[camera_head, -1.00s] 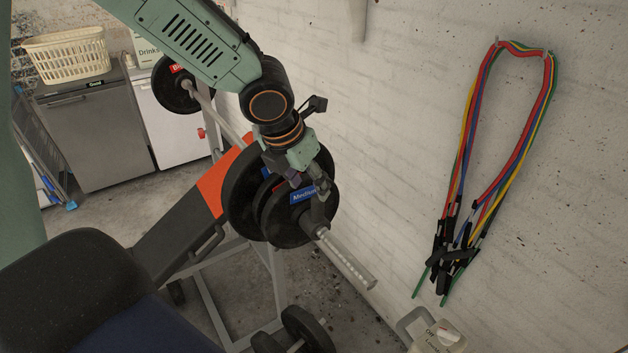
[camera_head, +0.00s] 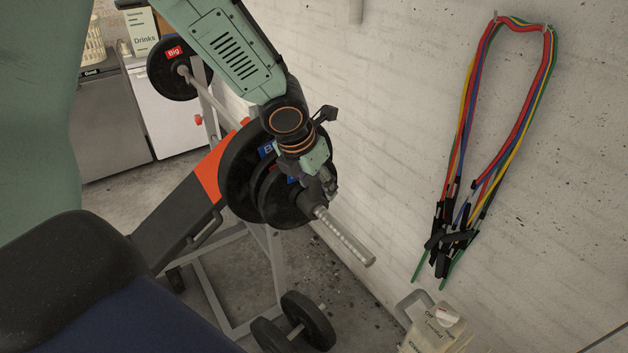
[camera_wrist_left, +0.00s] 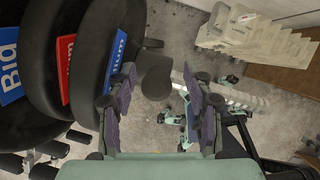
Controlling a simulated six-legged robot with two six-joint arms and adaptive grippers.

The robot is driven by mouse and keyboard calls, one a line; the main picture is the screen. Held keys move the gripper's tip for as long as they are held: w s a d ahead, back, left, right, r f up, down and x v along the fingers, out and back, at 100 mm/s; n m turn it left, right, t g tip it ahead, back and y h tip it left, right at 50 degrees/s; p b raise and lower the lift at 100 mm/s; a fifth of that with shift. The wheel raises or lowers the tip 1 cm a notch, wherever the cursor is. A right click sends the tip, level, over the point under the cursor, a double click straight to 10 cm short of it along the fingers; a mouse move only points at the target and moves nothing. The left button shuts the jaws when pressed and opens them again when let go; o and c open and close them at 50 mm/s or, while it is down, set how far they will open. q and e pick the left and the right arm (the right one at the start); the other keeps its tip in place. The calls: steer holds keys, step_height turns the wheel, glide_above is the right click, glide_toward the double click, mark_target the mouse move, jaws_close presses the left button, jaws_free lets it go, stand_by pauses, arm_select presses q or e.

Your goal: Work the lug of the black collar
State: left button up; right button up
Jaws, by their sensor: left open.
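The black collar (camera_wrist_left: 157,80) is a short dark cylinder on the barbell sleeve, just outside the plates. In the head view the collar (camera_head: 307,204) is partly covered by my left gripper (camera_head: 326,184). In the left wrist view a small dark piece, perhaps the lug (camera_wrist_left: 153,43), sticks out beyond the collar. My left gripper (camera_wrist_left: 158,90) is open, its two purple-grey fingers on either side of the collar in that view. I cannot tell whether either finger touches it. My right gripper is not in view.
Stacked black plates (camera_head: 245,180) with labels sit beside the gripper. The bare silver sleeve (camera_head: 345,240) sticks out toward the lower right. A white brick wall with hanging coloured bands (camera_head: 500,120) stands to the right. A dumbbell (camera_head: 295,325) and a pale labelled container (camera_head: 437,325) are below.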

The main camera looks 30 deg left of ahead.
arm_select(q)
steer(key=shift+w, duration=0.1)
steer(key=shift+a+f, duration=0.1)
steer(key=shift+a, duration=0.1)
steer(key=c, duration=0.8)
steer(key=shift+d, duration=0.15)
steer(key=shift+c, duration=1.4)
jaws_close()
